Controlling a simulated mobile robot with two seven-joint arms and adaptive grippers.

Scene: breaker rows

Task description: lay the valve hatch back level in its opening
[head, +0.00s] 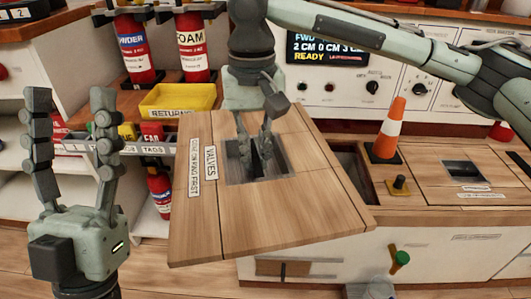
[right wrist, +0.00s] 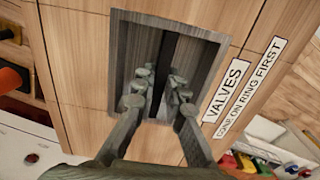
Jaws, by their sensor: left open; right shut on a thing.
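The valve hatch (head: 285,211) is a wooden panel with labels reading "VALVES" and "CONE ON RING FIRST". In the head view it is raised and tilted, out over the counter's front edge. My right gripper (head: 257,150) reaches into the recessed grip in the panel and is shut on the bar there. The right wrist view shows its fingers (right wrist: 158,92) at the dark slot of that recess, with the hatch (right wrist: 85,70) around it. Part of the dark opening (head: 347,165) shows in the counter to the right of the hatch. My left gripper (head: 68,110) is open and empty, left of the hatch.
An orange cone (head: 389,130) stands on the counter right of the opening, near a small yellow-based knob (head: 398,186). A yellow returns tray (head: 178,99) and fire extinguishers (head: 191,45) are behind.

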